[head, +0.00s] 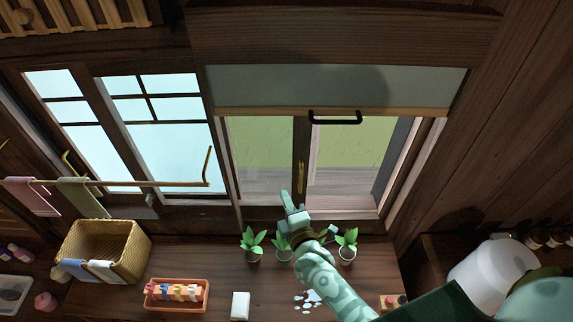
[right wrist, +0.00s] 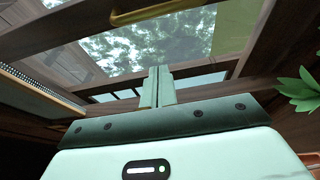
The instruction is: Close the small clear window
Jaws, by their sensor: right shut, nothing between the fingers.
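The small clear window (head: 262,145) is in the back wall in the head view, below a grey blind. Green ground and a wooden deck show through it. A dark upright frame post with a slim brass handle (head: 300,177) stands in its middle. In the right wrist view a brass bar (right wrist: 158,11) crosses the glass near the top. My right gripper (head: 287,200) is shut and empty, just in front of the window's lower edge, below the brass handle. Its fingers (right wrist: 156,74) point up toward the glass in the right wrist view. I cannot tell how far the window stands open. My left gripper is out of view.
Several potted plants (head: 252,246) stand on the sill around my right wrist. The blind (head: 335,86) has a black handle (head: 335,118). A wicker basket (head: 128,240), an orange tray (head: 176,308) and a white pot (head: 487,270) stand around. A rod with cloths (head: 130,184) hangs at left.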

